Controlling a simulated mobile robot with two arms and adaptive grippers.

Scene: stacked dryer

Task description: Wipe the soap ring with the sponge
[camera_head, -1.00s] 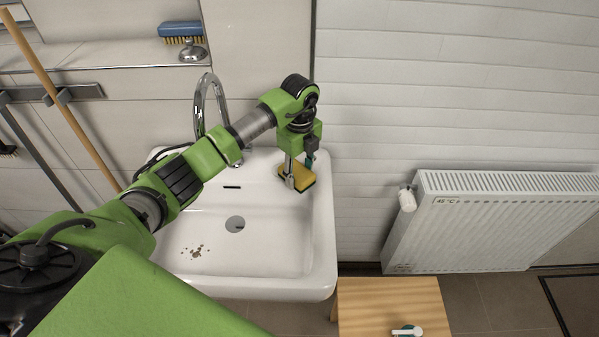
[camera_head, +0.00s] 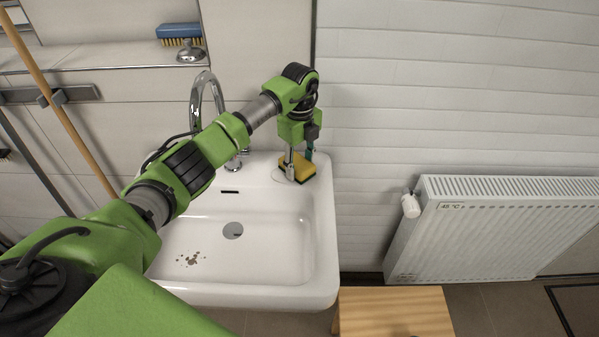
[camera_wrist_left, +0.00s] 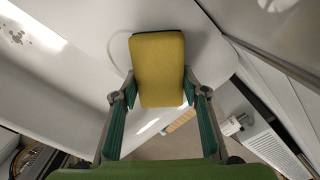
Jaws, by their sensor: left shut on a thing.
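The yellow sponge (camera_head: 299,164) with a dark underside is at the back right ledge of the white sink (camera_head: 322,262). My left gripper (camera_head: 300,168) points down and is shut on it. In the left wrist view the sponge (camera_wrist_left: 160,70) sits between the two fingers (camera_wrist_left: 160,93). A faint soap ring (camera_head: 279,178) shows on the ledge, partly hidden under the sponge; its curve also shows in the left wrist view (camera_wrist_left: 112,56). I cannot tell whether the sponge touches the ledge. My right gripper is out of view.
A chrome faucet (camera_head: 195,103) stands left of the sponge. Brown spots (camera_head: 190,259) lie in the basin near the drain (camera_head: 232,231). A white wall (camera_head: 430,100) and radiator (camera_head: 490,232) are on the right. A wooden stool (camera_head: 395,312) stands below. A blue brush (camera_head: 180,31) is on the shelf.

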